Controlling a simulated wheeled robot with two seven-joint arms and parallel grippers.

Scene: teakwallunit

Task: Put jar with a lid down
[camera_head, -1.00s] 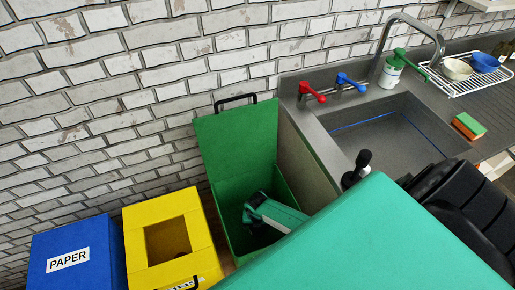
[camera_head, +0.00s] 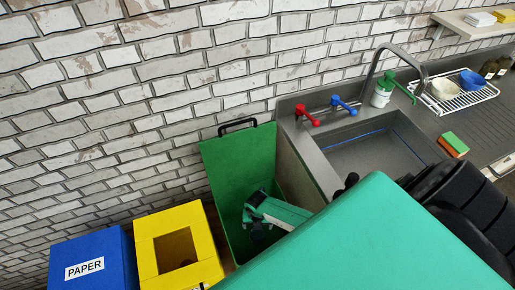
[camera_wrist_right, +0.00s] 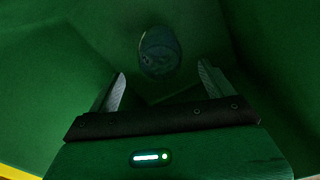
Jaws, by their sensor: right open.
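The jar (camera_wrist_right: 160,52) is a dark bluish, rounded shape low inside the green bin (camera_head: 225,165) in the right wrist view. It lies beyond my fingertips, between their lines, and seems apart from both fingers. The view is dark, and I cannot make out its lid. My right gripper (camera_wrist_right: 161,80) is open and empty, pointing down into the bin. In the head view the green wrist of my right arm shows inside the bin, and the jar cannot be clearly told there. My left gripper is not in view.
The green bin's raised lid stands behind its opening. A yellow bin (camera_head: 205,250) and a blue paper bin (camera_head: 120,250) stand to its left. A sink (camera_head: 350,150) with red (camera_head: 308,115) and blue (camera_head: 343,106) taps is to its right. A brick wall is behind.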

